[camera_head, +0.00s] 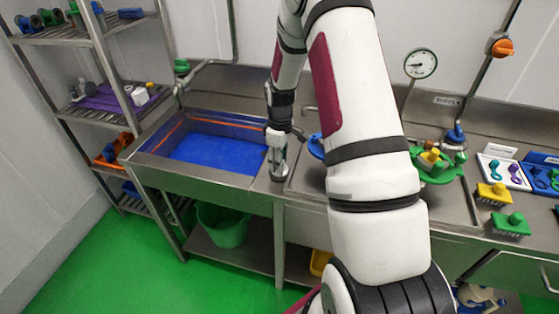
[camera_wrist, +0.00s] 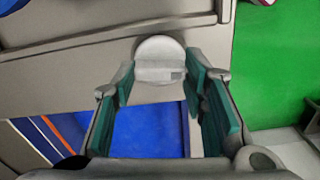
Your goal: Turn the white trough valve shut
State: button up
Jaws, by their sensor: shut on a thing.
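The white trough valve (camera_wrist: 159,48) shows in the wrist view as a round white top with a flat white handle. It sits on the steel edge beside the trough. My gripper (camera_wrist: 160,74) has its two green-padded fingers on either side of the handle, shut on it. In the head view my gripper (camera_head: 278,165) points down at the front right corner of the steel trough (camera_head: 190,182), which has blue inside. The valve is mostly hidden there by my fingers. I cannot tell how far the valve is turned.
A steel rack (camera_head: 103,55) with coloured parts stands at the left. A green bucket (camera_head: 223,228) is under the trough. A pressure gauge (camera_head: 420,64) and an orange valve (camera_head: 501,46) are at the back right. Brushes (camera_head: 511,224) lie on the right counter.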

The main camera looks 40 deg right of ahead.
jog(key=m+b, duration=0.1)
jog(key=m, duration=0.3)
jog(key=m+b, duration=0.1)
jog(key=m, duration=0.3)
jog(key=m+b, duration=0.1)
jog(key=m, duration=0.3)
jog(key=shift+m+b, duration=0.5)
jog(key=shift+m, duration=1.6)
jog(key=o, duration=1.2)
jog(key=shift+c, duration=0.2)
notch_tip(320, 180, up, 12)
